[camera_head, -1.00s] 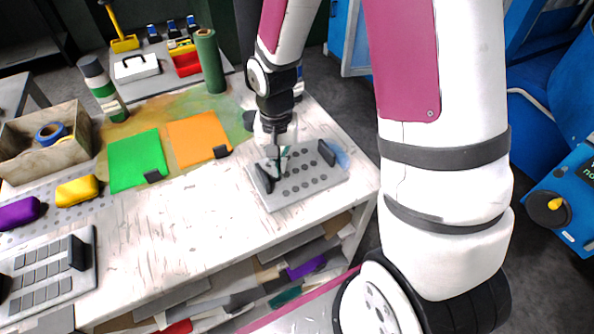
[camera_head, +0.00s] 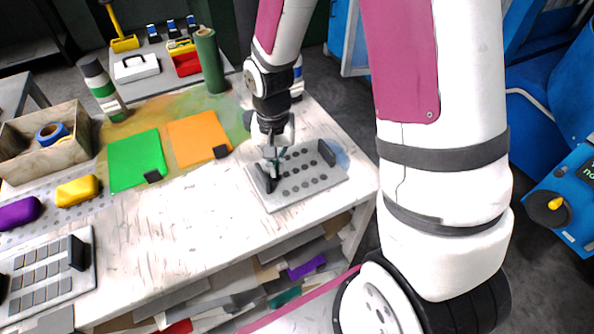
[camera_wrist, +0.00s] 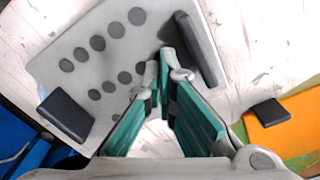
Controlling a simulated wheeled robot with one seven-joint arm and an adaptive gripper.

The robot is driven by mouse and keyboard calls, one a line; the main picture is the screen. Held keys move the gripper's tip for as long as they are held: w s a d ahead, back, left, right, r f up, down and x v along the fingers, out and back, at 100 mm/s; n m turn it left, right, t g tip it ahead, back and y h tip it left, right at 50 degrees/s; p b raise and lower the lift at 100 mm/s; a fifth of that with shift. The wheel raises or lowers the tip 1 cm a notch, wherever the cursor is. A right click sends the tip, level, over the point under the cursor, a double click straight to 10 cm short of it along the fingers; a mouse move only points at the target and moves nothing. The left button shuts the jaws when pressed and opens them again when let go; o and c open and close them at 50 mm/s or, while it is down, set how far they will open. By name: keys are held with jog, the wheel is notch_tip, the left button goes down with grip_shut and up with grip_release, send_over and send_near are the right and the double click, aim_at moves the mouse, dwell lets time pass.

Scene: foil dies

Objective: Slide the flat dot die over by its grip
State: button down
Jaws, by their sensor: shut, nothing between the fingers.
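The dot die (camera_head: 301,187) is a flat grey plate with rows of dark round dots, lying near the right end of the white table. It has a dark upright grip at each end, a left one (camera_head: 264,178) and a right one (camera_head: 326,153). The die (camera_wrist: 58,42) also shows in the wrist view, with the left grip (camera_wrist: 203,50) and the right grip (camera_wrist: 68,112). My gripper (camera_wrist: 167,55) is shut and empty, its teal fingers pointing at the die beside the left grip, on the dotted side. I cannot tell whether the fingertips touch the grip.
A green sheet (camera_head: 137,160) and an orange sheet (camera_head: 198,137), each with a dark clip, lie left of the die. Another grey plate with bars (camera_head: 42,277) lies at the front left. The table (camera_head: 200,235) in front of the die is bare.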

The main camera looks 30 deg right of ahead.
jog(key=shift+a+b, duration=0.4)
jog(key=shift+a, duration=11.05)
jog(key=shift+d, duration=0.15)
jog(key=shift+d, duration=0.65)
notch_tip(320, 180, up, 9)
jog(key=p, duration=0.5)
jog(key=shift+p, duration=0.35)
